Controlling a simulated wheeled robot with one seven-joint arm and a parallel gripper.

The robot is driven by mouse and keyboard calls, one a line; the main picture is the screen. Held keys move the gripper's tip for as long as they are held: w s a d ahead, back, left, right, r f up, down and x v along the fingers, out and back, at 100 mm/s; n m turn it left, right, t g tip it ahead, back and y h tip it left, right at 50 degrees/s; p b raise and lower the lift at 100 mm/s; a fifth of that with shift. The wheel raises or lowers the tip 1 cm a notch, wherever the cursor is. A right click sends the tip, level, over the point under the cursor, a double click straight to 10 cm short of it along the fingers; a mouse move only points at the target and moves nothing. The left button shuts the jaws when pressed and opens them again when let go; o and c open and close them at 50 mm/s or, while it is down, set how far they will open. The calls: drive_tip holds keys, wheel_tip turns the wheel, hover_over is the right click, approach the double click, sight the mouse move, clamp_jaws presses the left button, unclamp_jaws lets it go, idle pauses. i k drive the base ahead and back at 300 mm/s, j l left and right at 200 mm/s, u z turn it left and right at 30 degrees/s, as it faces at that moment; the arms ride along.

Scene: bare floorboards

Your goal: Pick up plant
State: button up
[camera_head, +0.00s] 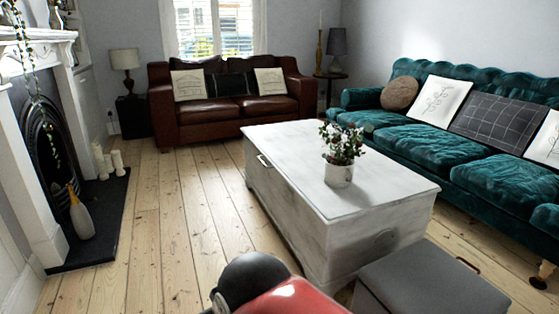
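The plant (341,152) has green leaves with small pale and dark flowers, in a whitish pot. It stands upright on the top of the white wooden chest (283,152), near the middle of its length and towards the right. Nothing touches the plant. Part of my own body, red with a dark rounded joint, shows at the bottom centre, in front of the chest and well apart from the plant. My gripper's fingers are not in view.
A grey box stool (428,286) stands at the chest's near right. A teal sofa (415,143) lines the right side. A brown leather sofa (235,113) is behind. A fireplace with a dark hearth (101,215) is left. Bare floorboards (165,230) lie clear between hearth and chest.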

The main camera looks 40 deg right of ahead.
sight(339, 169)
drive_tip(key=i+l+z, duration=0.1)
drive_tip(key=i+z, duration=0.3)
drive_tip(key=i, duration=0.15)
drive_tip(key=i+j+z, duration=0.1)
drive_tip(key=i+z, duration=0.3)
drive_tip(key=i, duration=0.15)
drive_tip(key=i+j+z, duration=0.25)
drive_tip(key=i+z, duration=0.15)
drive_tip(key=i, duration=0.15)
drive_tip(key=i+z, duration=0.55)
drive_tip(key=k+l, duration=0.15)
drive_tip(key=l, duration=0.05)
